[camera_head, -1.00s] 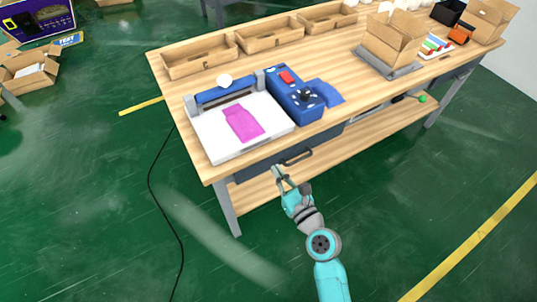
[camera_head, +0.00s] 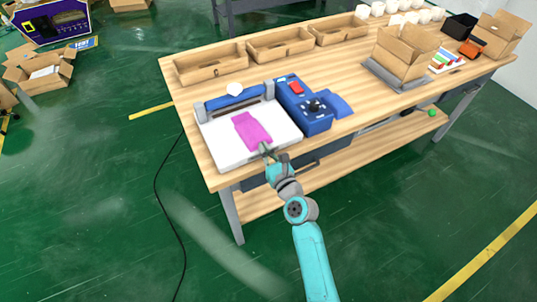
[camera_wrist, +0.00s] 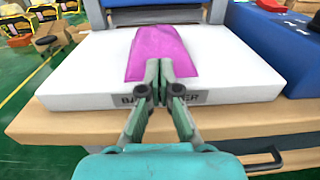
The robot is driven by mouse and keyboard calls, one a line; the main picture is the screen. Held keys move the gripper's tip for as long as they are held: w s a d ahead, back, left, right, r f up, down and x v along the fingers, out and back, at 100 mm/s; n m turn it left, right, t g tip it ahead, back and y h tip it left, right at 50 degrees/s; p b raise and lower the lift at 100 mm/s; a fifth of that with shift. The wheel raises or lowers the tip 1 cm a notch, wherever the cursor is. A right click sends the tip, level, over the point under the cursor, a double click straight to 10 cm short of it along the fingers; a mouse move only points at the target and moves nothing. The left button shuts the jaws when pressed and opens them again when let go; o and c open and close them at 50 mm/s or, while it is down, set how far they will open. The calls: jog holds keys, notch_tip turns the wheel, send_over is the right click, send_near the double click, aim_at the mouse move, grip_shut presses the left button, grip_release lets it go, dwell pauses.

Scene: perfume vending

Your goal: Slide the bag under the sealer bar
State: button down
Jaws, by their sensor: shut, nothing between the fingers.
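The bag (camera_head: 251,130) is a flat magenta pouch lying on the white plate of the sealer (camera_head: 222,145). The bag also shows in the wrist view (camera_wrist: 160,48), running away from me toward the sealer bar. The blue sealer bar (camera_head: 232,97) spans the back of the plate, with a white round knob (camera_head: 234,89) on top. My gripper (camera_head: 265,148) is at the plate's front edge. In the wrist view my gripper (camera_wrist: 159,72) is shut, its fingertips at the bag's near end. I cannot tell whether they touch it.
A blue control box (camera_head: 304,105) stands right of the plate. Open cardboard trays (camera_head: 211,65) line the table's back edge. A cardboard box (camera_head: 402,55) stands farther right. Bare wooden tabletop (camera_head: 345,85) lies between. A drawer handle (camera_wrist: 262,160) shows below the table edge.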

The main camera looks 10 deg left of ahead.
aim_at(257, 137)
dwell(0.3)
jog(key=x, duration=0.5)
jog(key=shift+w+a, duration=0.2)
jog(key=shift+w, duration=0.15)
